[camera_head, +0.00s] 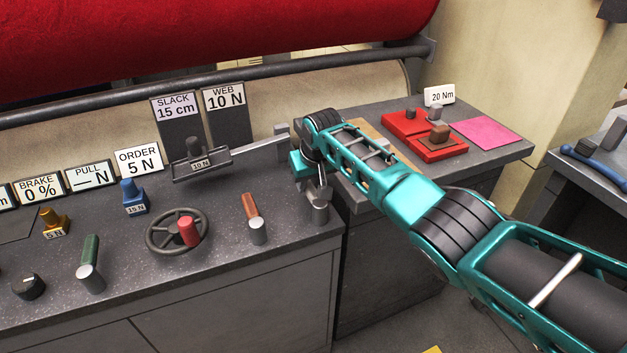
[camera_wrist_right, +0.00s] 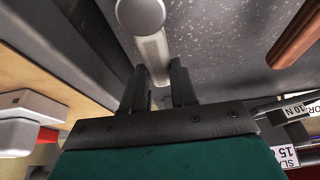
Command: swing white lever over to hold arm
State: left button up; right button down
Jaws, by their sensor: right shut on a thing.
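The white lever (camera_wrist_right: 153,55) runs up between my right gripper's fingers (camera_wrist_right: 157,85) in the right wrist view. Its round grey end (camera_wrist_right: 140,13) lies beyond the fingertips. In the head view its light shaft (camera_head: 322,193) shows just below my right gripper (camera_head: 316,176), above a grey cylinder (camera_head: 319,213) near the bench's right front corner. My right gripper is shut on the lever, and my wrist hides much of the shaft. A thin pale metal arm (camera_head: 260,144) reaches from the 10 N weight tray (camera_head: 202,164) toward my wrist. My left gripper is out of view.
A brown-handled lever (camera_head: 250,206), a handwheel (camera_head: 176,231) and a green-handled lever (camera_head: 90,250) stand to the left on the bench. Red blocks (camera_head: 437,149) and a pink sheet (camera_head: 487,132) lie on the right-hand table. A red roll (camera_head: 200,40) hangs behind.

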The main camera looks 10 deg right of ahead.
jog(key=shift+d, duration=0.1)
dwell(0.3)
jog(key=c, duration=0.9)
grip_release()
jog(key=shift+r, duration=0.15)
jog(key=shift+r, duration=0.2)
jog(key=shift+p+v, duration=1.6)
jog(key=shift+v, duration=4.55)
jog(key=shift+s, duration=0.15)
